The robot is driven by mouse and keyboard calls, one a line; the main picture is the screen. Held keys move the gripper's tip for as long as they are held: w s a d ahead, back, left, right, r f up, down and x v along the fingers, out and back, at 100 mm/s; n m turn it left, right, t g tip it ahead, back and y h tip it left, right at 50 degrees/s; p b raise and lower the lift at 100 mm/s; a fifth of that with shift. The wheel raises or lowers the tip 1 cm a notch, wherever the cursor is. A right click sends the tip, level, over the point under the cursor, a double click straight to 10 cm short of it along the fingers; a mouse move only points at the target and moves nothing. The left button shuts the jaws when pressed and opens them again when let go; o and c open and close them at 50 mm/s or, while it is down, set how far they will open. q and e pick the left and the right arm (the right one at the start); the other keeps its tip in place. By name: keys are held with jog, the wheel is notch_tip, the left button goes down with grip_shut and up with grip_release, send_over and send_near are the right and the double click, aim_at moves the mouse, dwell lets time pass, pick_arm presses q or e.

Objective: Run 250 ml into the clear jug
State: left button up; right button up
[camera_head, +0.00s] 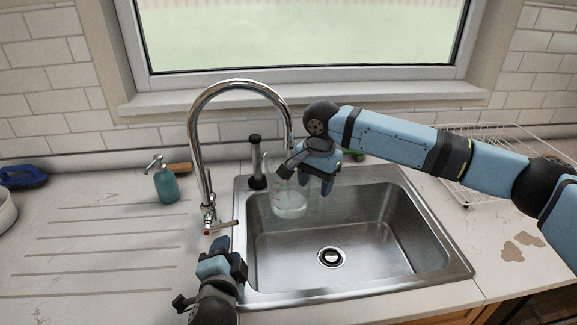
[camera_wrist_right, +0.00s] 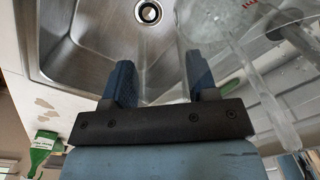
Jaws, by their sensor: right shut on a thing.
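The clear jug (camera_head: 290,203) is upright under the tap's spout, over the left part of the sink; pale contents seem to show low in it. My right gripper (camera_head: 316,184) is shut on the jug at its right side. The jug also shows close up in the right wrist view (camera_wrist_right: 225,22), overlapping one finger of the right gripper (camera_wrist_right: 160,82). The chrome tap (camera_head: 198,150) arches over the jug; a stream is not clearly visible. My left gripper (camera_head: 222,240) is just below the tap's lever (camera_head: 222,225); whether its fingers are parted or touching it is unclear.
The steel sink (camera_head: 375,245) has a drain (camera_head: 331,257) and is otherwise clear. A teal soap bottle (camera_head: 165,184) and a dark-topped plunger-like tool (camera_head: 256,165) stand behind.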

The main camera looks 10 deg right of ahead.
aim_at(232, 223)
jog(key=s+d, duration=0.6)
jog(key=d, duration=0.1)
jog(key=shift+s, duration=0.4)
pick_arm(q)
jog(key=shift+w+a+r, duration=0.1)
jog(key=shift+w+a, duration=0.05)
jog(key=shift+w, duration=0.1)
jog(key=w+a+r+m+g+h, duration=0.2)
jog(key=w+r+m+g+h, duration=0.1)
jog(key=r+g, duration=0.5)
jog(key=shift+g, duration=0.5)
jog(key=x, duration=0.8)
jog(key=a+x, duration=0.1)
jog(key=x, duration=0.3)
jog(key=shift+d+f, duration=0.1)
jog(key=shift+f, duration=0.4)
